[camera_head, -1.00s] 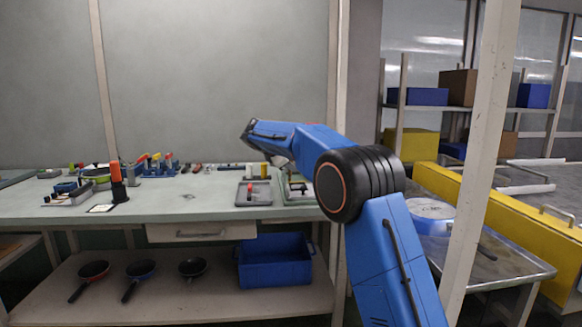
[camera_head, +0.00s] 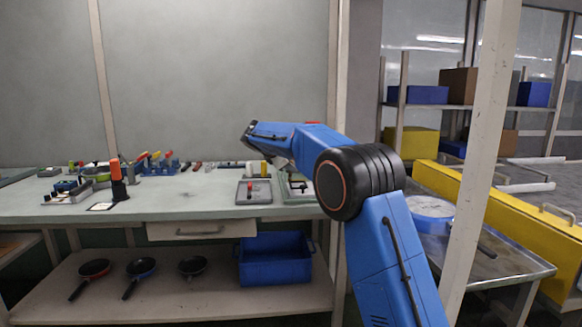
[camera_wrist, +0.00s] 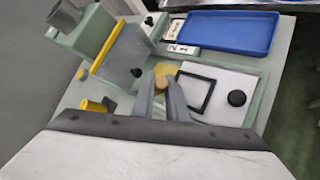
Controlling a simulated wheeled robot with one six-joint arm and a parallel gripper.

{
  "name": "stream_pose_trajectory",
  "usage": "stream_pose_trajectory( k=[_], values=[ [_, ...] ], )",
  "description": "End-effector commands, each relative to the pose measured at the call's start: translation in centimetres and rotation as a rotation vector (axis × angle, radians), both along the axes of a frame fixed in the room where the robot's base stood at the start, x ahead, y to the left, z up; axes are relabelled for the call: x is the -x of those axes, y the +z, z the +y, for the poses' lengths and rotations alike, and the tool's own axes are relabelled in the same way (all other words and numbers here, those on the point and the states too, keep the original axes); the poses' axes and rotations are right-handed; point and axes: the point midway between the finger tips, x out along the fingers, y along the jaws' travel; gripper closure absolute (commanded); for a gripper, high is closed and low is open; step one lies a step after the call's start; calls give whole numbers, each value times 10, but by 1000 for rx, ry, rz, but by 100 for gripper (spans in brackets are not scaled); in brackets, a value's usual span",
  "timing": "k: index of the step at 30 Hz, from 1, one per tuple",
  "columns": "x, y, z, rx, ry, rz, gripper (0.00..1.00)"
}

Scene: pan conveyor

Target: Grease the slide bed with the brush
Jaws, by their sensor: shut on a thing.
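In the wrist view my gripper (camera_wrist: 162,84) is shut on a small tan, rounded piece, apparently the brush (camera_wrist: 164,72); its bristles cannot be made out. It is over the green fixture, beside a pale flat plate (camera_wrist: 222,112) with a black square frame and a black knob. This plate may be the slide bed, but I cannot tell for sure. A green block (camera_wrist: 122,67) with a yellow strip stands to the left. Whether the brush touches a surface is unclear.
In the head view, a grey tray (camera_head: 243,199) and an orange-topped black post (camera_head: 118,180) stand on the bench. The bench middle is mostly clear.

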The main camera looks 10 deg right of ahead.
Motion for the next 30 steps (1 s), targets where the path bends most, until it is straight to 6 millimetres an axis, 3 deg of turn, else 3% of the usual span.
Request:
stream_pose_trajectory(
  k=[20,30],
  values=[
    [0,-7,-1,0,-1,1,100],
    [1,-5,-15,0,-2,0,100]
  ],
)
